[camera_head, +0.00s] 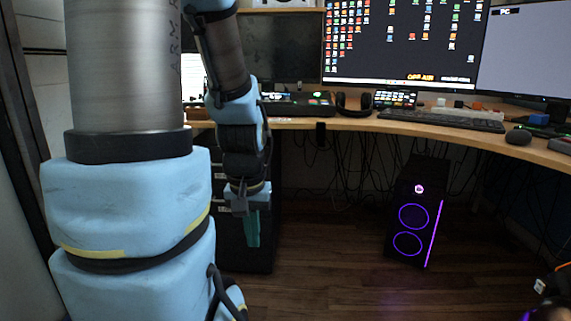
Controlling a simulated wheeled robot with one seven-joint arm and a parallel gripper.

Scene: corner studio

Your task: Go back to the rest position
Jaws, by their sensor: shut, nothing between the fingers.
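My arm comes down on the left of the view, with large light-blue and metal links of mine close to the camera. Its thinner end part hangs down behind them. My gripper (252,238) points downward at the end of this arm, below the desk edge. Its teal fingers are shut and hold nothing. It shows in front of a dark drawer cabinet (245,258); I cannot tell the gap between them.
A curved wooden desk (345,124) carries monitors (400,45), a keyboard (440,119), headphones (353,105) and a mouse (518,136). A black PC tower (416,205) with purple lights stands below. Cables hang under the desk. Wooden floor (325,255) is clear in the middle.

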